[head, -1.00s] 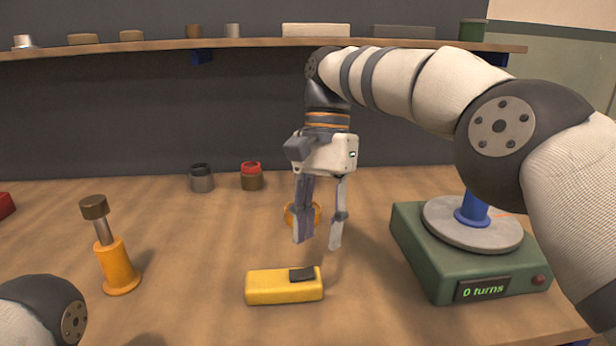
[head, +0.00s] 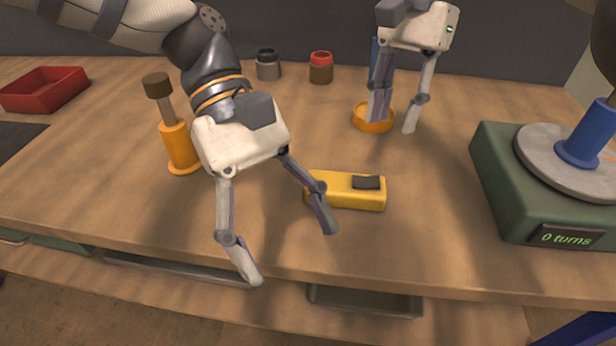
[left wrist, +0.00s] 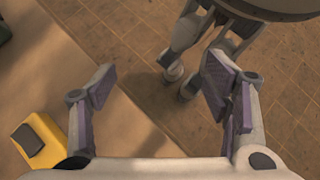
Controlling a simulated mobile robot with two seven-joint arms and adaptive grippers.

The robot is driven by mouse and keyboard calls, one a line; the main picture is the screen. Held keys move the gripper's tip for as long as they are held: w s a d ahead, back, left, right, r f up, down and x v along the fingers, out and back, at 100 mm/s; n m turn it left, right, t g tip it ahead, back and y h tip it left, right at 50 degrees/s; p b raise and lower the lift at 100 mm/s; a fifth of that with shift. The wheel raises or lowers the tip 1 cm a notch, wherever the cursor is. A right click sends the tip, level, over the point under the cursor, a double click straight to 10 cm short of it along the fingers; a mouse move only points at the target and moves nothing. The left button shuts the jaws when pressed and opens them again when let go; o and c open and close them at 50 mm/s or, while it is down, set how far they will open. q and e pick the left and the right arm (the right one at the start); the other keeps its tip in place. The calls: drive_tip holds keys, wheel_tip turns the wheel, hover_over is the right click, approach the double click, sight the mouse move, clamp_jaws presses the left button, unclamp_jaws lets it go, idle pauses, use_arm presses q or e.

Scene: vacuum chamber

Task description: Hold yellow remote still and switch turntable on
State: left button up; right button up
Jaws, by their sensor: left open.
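The yellow remote (head: 335,197) with a dark button (head: 366,182) lies on the table. It also shows at the left of the left wrist view (left wrist: 45,146). My left gripper (head: 290,255) is open and empty over the table's front edge; one finger overlaps the remote's left end in the head view, and contact cannot be told. My right gripper (head: 393,124) is open, fingers down, behind the remote by an orange ring-shaped dish (head: 373,125). The green turntable (head: 500,190) at right has a grey disc (head: 537,152), a blue spindle (head: 585,140) and a display reading "0 turns".
An orange post with a brown cap (head: 178,140) stands left of my left gripper. A red tray (head: 45,90) is at the far left, and two jars (head: 268,65) (head: 320,70) stand at the back. The table between remote and turntable is clear.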

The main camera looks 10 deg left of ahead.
sight(346, 183)
use_arm(q)
drive_tip(key=w+d+r+n+t+y, duration=0.15)
drive_tip(key=w+n+t, duration=0.65)
drive_tip(key=w, duration=0.9)
drive_tip(key=shift+n+g, duration=0.6)
drive_tip(key=x, duration=1.1)
drive_tip(key=shift+w+f, duration=0.15)
drive_tip(key=shift+f, duration=0.1)
use_arm(e)
drive_tip(key=shift+w+f, duration=0.1)
use_arm(q)
drive_tip(key=c, duration=1.4)
use_arm(e)
drive_tip(key=shift+c, duration=0.3)
drive_tip(key=shift+d, duration=0.15)
drive_tip(key=c, duration=0.5)
drive_tip(key=shift+w+d+n, duration=0.15)
drive_tip(key=shift+d+n, duration=0.2)
drive_tip(key=shift+n, duration=0.45)
clamp_jaws()
drive_tip(key=s+d+r+n+t+y, duration=0.1)
drive_tip(key=d+r+n+y, duration=0.1)
drive_tip(key=n, duration=1)
drive_tip(key=s+d+r+n+t+y, duration=0.2)
drive_tip(key=n+y, duration=0.2)
drive_tip(key=n, duration=0.8)
drive_tip(key=shift+r+y, duration=0.2)
drive_tip(key=shift+y, duration=0.1)
